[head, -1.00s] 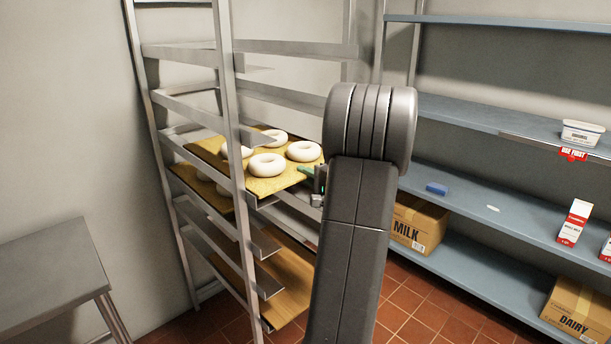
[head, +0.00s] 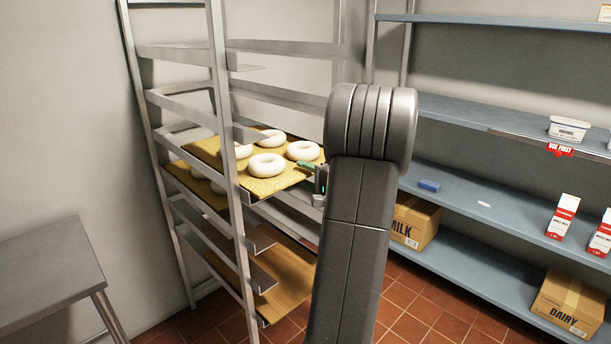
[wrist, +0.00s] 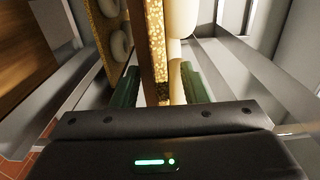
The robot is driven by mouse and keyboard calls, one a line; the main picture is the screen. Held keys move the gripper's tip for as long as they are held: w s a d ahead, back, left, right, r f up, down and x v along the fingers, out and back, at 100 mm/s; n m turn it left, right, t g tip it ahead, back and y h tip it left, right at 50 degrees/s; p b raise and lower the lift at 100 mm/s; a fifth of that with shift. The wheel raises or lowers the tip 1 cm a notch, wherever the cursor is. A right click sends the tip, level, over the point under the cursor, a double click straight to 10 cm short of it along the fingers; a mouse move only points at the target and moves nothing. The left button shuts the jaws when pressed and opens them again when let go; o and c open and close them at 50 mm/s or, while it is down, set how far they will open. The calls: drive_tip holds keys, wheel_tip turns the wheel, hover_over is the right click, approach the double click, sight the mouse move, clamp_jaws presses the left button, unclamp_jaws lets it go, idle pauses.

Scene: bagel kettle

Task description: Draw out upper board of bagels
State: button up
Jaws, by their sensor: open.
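The upper board (head: 262,187) carries several pale bagels (head: 266,164) and rests in the metal rack, its front end near my gripper (head: 317,180). In the wrist view the board's edge (wrist: 157,60) stands between the two green fingers of my gripper (wrist: 158,88). The fingers are open, with a gap on each side of the board. A bagel (wrist: 182,15) shows on its right face. A lower board (head: 184,180) with bagels sits beneath it, partly hidden by the upper board and a rack post. My arm hides part of the rack's right side.
The rack's front post (head: 229,180) stands left of my gripper. A bare wooden board (head: 285,285) lies lower in the rack. Blue shelves (head: 470,135) with cartons and boxes stand at the right. A grey table (head: 45,260) is at the left.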

drive_tip(key=shift+b+v, duration=1.55)
drive_tip(key=shift+v, duration=1.95)
drive_tip(key=shift+r, duration=0.1)
drive_tip(key=shift+w+a+r+p, duration=0.1)
drive_tip(key=shift+w+a+p, duration=0.2)
drive_tip(key=shift+a, duration=0.1)
drive_tip(key=p+x, duration=0.2)
drive_tip(key=x, duration=0.2)
drive_tip(key=shift+w+a, duration=0.25)
drive_tip(key=shift+a, duration=0.05)
drive_tip(key=shift+w+a, duration=0.45)
